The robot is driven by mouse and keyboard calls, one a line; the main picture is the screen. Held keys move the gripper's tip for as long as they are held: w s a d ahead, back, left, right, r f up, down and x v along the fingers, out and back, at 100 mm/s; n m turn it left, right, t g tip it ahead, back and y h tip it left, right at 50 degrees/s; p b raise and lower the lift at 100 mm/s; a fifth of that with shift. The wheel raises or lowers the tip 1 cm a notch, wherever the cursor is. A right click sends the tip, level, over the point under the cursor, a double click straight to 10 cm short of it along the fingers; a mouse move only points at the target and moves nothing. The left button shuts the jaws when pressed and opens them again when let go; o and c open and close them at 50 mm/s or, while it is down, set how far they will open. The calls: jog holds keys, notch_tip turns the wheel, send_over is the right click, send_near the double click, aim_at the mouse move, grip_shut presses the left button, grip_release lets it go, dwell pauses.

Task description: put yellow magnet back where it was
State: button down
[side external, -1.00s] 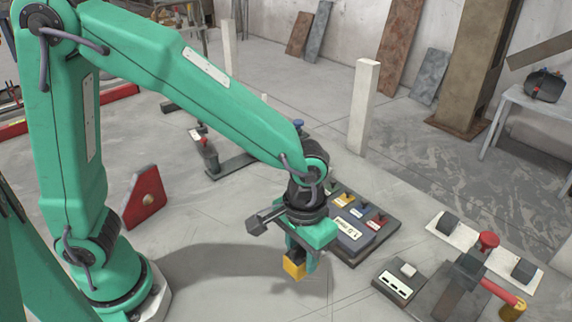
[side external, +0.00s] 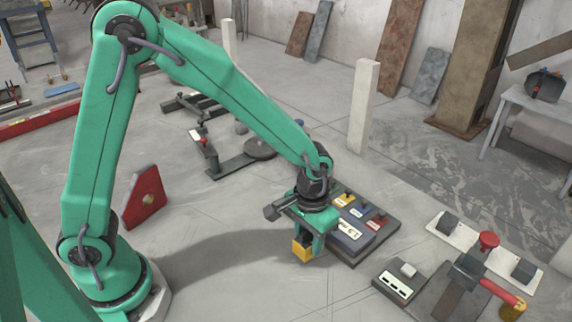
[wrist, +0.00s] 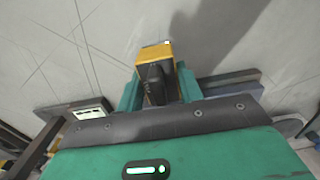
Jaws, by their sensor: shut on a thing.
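The yellow magnet (side external: 301,251) is a small yellow block with a dark part. My gripper (side external: 309,247) is shut on it and holds it beside the left side of a dark tray (side external: 352,262). In the wrist view the magnet (wrist: 155,55) sits between the two green fingers (wrist: 157,88), with its dark part towards the camera. I cannot tell exactly how high the magnet is above the floor. The tray carries several coloured blocks and labels, and my gripper hides part of its left side.
A grey box with a white label (side external: 397,287) and a device with a red knob (side external: 489,240) stand at the right. A white post (side external: 362,108) stands behind the tray. A red wedge (side external: 146,199) is at the left. The floor in front is clear.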

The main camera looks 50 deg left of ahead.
aim_at(308, 248)
jog(key=shift+f, duration=1.7)
jog(key=shift+f, duration=0.15)
jog(key=c, duration=0.9)
grip_release()
jog(key=shift+r, duration=0.2)
notch_tip(308, 248, up, 12)
jog(key=shift+f, duration=0.1)
